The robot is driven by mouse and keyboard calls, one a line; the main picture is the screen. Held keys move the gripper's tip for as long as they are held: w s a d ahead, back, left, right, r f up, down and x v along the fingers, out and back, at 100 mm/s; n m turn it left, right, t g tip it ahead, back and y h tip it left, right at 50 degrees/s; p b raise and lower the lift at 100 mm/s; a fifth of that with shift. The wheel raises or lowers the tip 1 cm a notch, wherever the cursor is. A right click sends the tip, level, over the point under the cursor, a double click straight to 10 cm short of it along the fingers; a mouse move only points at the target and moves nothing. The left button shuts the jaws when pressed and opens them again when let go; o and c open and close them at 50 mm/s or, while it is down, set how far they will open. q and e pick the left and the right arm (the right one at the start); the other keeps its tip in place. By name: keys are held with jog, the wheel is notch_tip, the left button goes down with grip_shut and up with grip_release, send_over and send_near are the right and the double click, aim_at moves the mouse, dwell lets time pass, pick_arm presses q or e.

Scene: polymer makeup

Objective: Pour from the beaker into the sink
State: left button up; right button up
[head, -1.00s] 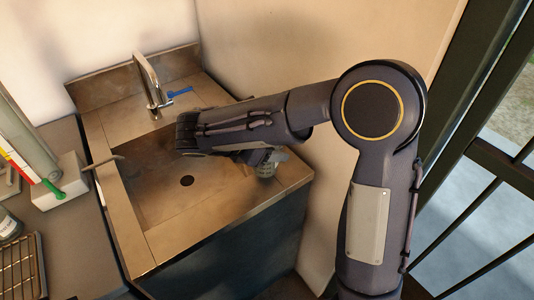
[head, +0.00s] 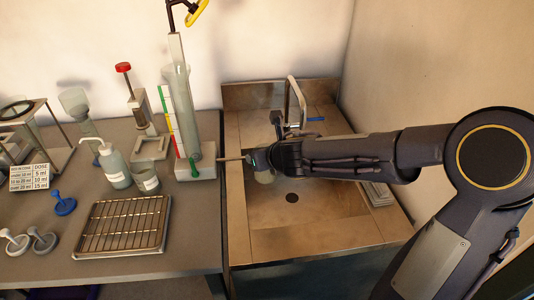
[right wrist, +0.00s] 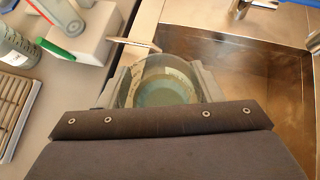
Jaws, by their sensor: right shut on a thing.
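My right gripper (head: 258,160) is shut on a clear glass beaker (head: 265,176) over the left side of the sink (head: 330,235). In the right wrist view the beaker (right wrist: 162,82) sits between the fingers (right wrist: 160,90), its round mouth facing the camera, with pale greenish liquid inside. It looks roughly upright, but the wrist hides its lower part. The sink is a steel basin with a dark drain (head: 291,197). My left gripper is not in view.
The faucet (head: 297,103) stands behind my right wrist. A wire rack (head: 124,225), a wash bottle (head: 114,166) and another beaker (head: 146,180) occupy the left counter.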

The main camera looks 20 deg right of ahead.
jog(key=shift+m+y, duration=0.4)
jog(key=shift+y, duration=0.1)
jog(key=f+b, duration=0.2)
jog(key=d+f+b, duration=0.1)
jog(key=f, duration=0.1)
jog(key=shift+d+f+b, duration=0.15)
jog(key=shift+f+b, duration=0.2)
jog(key=shift+b, duration=0.05)
jog(key=d+m+y+p, duration=0.1)
jog(key=y, duration=0.1)
jog(key=d+m+y+p, duration=0.1)
jog(key=m+y+p, duration=0.1)
jog(key=d+m+y+p, duration=0.1)
jog(key=y+p, duration=0.1)
jog(key=shift+w+d+f+m+t, duration=0.1)
jog(key=shift+d+f+m+t, duration=0.1)
jog(key=shift+f+m+t, duration=0.1)
jog(key=shift+d+f+m+y+b, duration=0.2)
jog(key=shift+m+y+b, duration=0.35)
jog(key=shift+b, duration=0.35)
jog(key=shift+d+f+m+t+y+b, duration=0.2)
jog(key=shift+f+m+t+y+b, duration=0.35)
jog(key=shift+b, duration=0.4)
jog(key=shift+d+f+m+t+y+b, duration=0.15)
jog(key=shift+f+m+t+y+b, duration=0.25)
jog(key=shift+m+b, duration=0.45)
dwell(0.9)
